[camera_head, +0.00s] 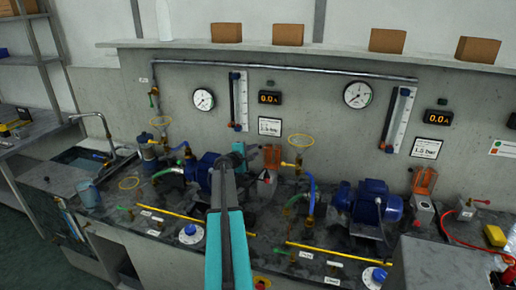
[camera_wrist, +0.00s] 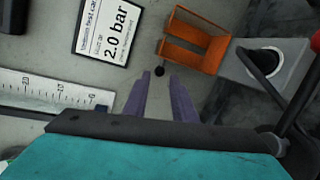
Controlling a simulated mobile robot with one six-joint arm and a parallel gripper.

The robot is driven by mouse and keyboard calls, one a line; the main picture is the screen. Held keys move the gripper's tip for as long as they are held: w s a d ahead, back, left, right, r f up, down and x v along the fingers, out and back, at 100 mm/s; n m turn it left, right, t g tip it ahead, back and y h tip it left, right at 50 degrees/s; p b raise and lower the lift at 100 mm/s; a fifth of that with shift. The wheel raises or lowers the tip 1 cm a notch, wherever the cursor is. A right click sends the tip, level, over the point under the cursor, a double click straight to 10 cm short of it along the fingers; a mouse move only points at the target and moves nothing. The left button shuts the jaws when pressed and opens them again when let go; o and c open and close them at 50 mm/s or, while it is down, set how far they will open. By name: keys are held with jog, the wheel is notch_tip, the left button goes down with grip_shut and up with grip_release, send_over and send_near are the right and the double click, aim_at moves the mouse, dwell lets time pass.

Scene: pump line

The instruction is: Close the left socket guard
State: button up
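The left socket guard (camera_head: 271,157) is an orange flap standing raised above its grey socket box (camera_head: 266,184). In the wrist view the guard (camera_wrist: 208,42) is an orange frame at upper right, hinged beside the grey box (camera_wrist: 268,70) with a dark round plug or socket.
A second orange guard (camera_head: 425,180) stands raised at the right. A scale panel (camera_wrist: 50,92) and a pressure label (camera_wrist: 106,28) are on the wall. A black cable curves at the right of the wrist view.

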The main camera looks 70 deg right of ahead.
aim_at(269, 156)
jog(key=shift+p+x, duration=0.75)
jog(key=shift+x, duration=1.75)
grip_shut()
